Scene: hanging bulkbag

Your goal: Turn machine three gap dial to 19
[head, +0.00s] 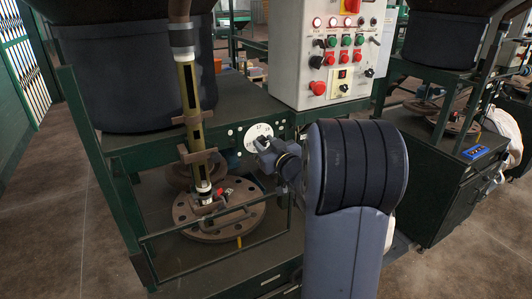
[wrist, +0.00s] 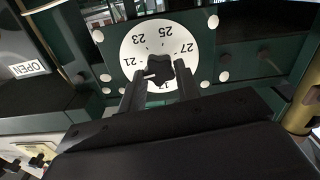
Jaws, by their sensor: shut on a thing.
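The gap dial is a white round plate (wrist: 150,31) on a green panel in the wrist view, with 21, 23, 25 and 27 readable. The numbers at its lower edge are partly hidden by my gripper. A black knob (wrist: 159,68) sits at its centre. A short white mark on the knob points left, close to the 21, slightly below it. My gripper (wrist: 160,82) has one finger on each side of the knob and is shut on it. In the head view the dial (head: 256,132) is on the green frame, and my gripper (head: 265,147) meets it from the lower right.
A white control box (head: 325,50) with several buttons stands above the dial. A sight tube (head: 190,100) and a round flange (head: 240,222) are to the left. An OPEN label (wrist: 29,69) shows left in the wrist view. Another machine stands at right.

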